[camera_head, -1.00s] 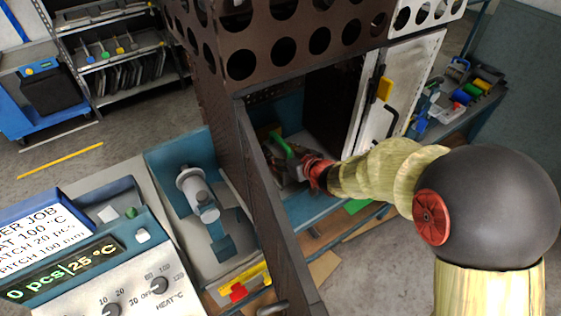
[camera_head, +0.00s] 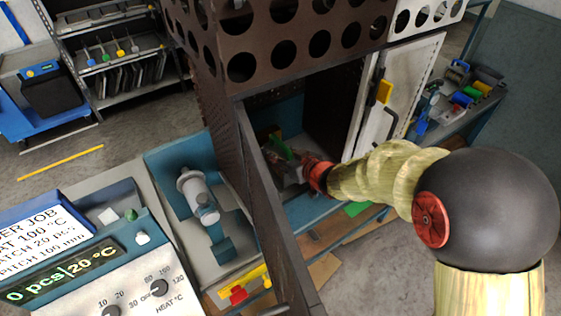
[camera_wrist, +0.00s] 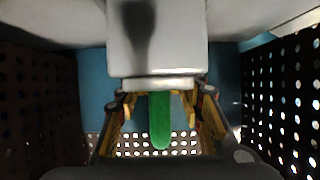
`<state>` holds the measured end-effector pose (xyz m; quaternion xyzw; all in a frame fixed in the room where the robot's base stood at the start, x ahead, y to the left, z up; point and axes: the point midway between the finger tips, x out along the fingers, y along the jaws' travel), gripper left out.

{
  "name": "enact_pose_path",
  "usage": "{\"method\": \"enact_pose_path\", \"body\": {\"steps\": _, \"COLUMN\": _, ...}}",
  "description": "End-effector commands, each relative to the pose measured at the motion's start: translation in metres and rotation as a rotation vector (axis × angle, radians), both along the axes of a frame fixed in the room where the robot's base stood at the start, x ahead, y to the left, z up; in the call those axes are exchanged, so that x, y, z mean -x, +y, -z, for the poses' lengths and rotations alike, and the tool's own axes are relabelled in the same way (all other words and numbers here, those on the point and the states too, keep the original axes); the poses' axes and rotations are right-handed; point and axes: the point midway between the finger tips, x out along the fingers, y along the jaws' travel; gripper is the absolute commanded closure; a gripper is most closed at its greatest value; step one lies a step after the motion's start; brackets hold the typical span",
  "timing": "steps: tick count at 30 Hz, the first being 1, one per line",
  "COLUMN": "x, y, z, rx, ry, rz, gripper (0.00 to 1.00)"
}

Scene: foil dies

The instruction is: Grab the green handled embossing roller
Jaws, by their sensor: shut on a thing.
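The green handle (camera_head: 279,147) of a tool shows inside the perforated dark enclosure, tilted in the head view. My gripper (camera_head: 292,170) is at it, with its fingers partly hidden by shade and the enclosure wall. In the wrist view the green handle (camera_wrist: 159,122) stands between the two yellowish fingers of my gripper (camera_wrist: 160,108), which is shut on it. The roller end cannot be made out; a pale grey block (camera_wrist: 157,40) fills the upper middle of that view.
Perforated walls (camera_wrist: 282,100) stand close on both sides. A white door (camera_head: 412,90) stands open beside my arm, and a dark panel (camera_head: 270,210) lies on the other side. A grey press (camera_head: 198,195) stands left.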

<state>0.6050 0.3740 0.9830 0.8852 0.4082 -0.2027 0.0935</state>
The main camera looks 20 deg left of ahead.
Motion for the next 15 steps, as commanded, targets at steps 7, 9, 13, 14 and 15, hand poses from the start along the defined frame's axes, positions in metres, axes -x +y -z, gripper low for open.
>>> {"method": "enact_pose_path", "body": {"steps": 7, "x": 0.0000, "y": -0.0001, "z": 0.0002, "rx": 0.000, "ry": 0.000, "rz": 0.000, "gripper": 0.97}}
{"method": "enact_pose_path", "body": {"steps": 9, "x": 0.0000, "y": -0.0001, "z": 0.0002, "rx": 0.000, "ry": 0.000, "rz": 0.000, "gripper": 1.00}}
{"method": "enact_pose_path", "body": {"steps": 13, "x": 0.0000, "y": -0.0002, "z": 0.0003, "rx": 0.001, "ry": 0.001, "rz": 0.000, "gripper": 1.00}}
{"method": "enact_pose_path", "body": {"steps": 14, "x": 0.0000, "y": -0.0002, "z": 0.0003, "rx": 0.001, "ry": 0.001, "rz": 0.000, "gripper": 1.00}}
{"method": "enact_pose_path", "body": {"steps": 15, "x": 0.0000, "y": -0.0002, "z": 0.0003, "rx": 0.001, "ry": 0.001, "rz": 0.000, "gripper": 1.00}}
